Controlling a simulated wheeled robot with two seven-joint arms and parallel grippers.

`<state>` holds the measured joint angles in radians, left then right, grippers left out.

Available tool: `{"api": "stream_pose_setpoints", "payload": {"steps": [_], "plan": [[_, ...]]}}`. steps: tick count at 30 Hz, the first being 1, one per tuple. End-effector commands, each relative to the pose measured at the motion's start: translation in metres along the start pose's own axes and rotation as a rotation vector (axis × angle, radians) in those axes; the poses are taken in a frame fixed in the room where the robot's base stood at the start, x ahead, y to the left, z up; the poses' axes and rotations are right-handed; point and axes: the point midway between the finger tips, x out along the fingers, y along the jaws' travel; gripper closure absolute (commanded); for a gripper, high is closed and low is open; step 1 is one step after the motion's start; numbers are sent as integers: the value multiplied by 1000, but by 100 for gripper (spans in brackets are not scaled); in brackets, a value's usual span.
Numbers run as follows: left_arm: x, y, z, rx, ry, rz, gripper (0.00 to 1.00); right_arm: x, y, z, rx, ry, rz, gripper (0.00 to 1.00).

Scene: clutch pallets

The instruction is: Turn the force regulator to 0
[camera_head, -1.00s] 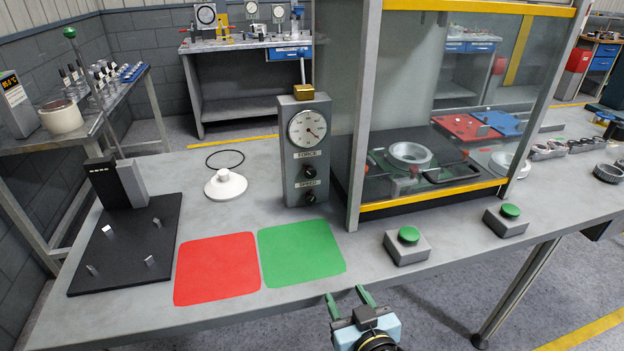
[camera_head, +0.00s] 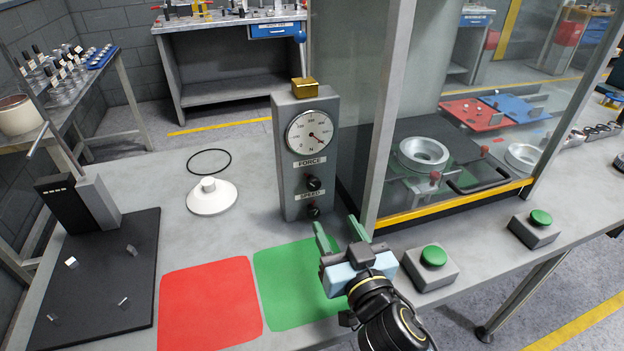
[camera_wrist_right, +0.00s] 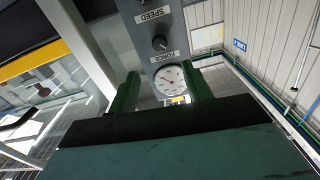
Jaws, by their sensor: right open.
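The grey regulator box (camera_head: 289,205) stands upright on the table. It carries a round white gauge (camera_head: 310,133) with a red needle pointing to the lower right. Below it are a black FORCE knob (camera_head: 313,183) and a black SPEED knob (camera_head: 313,210). My right gripper (camera_head: 338,229) is open and empty, in front of and below the box, over the green mat's right side. In the right wrist view the box appears upside down, with the FORCE knob (camera_wrist_right: 159,43) and gauge (camera_wrist_right: 169,79) beyond the green fingers (camera_wrist_right: 158,92). My left gripper is out of view.
A glass-walled press enclosure with a yellow edge (camera_head: 450,206) stands right of the box. Green push buttons (camera_head: 433,256) (camera_head: 541,217) sit on the table's front. A red mat (camera_head: 210,305), green mat (camera_head: 285,280), white disc (camera_head: 212,198) and black stand (camera_head: 100,290) lie left.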

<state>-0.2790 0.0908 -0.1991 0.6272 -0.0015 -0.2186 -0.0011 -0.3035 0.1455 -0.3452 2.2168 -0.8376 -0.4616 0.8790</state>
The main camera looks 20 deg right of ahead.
Motion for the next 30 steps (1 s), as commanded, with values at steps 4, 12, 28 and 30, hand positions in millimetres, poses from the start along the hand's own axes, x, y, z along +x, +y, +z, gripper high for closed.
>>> {"api": "stream_pose_setpoints", "payload": {"steps": [4,12,28,30], "plan": [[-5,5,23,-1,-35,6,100,24,0,-2,-5,3,0,51],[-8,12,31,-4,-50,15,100,74,1,-2,-5,2,1,51],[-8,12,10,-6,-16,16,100,124,0,0,-1,-1,0,51],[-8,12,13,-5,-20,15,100,124,0,0,-1,-2,-1,51]]}}
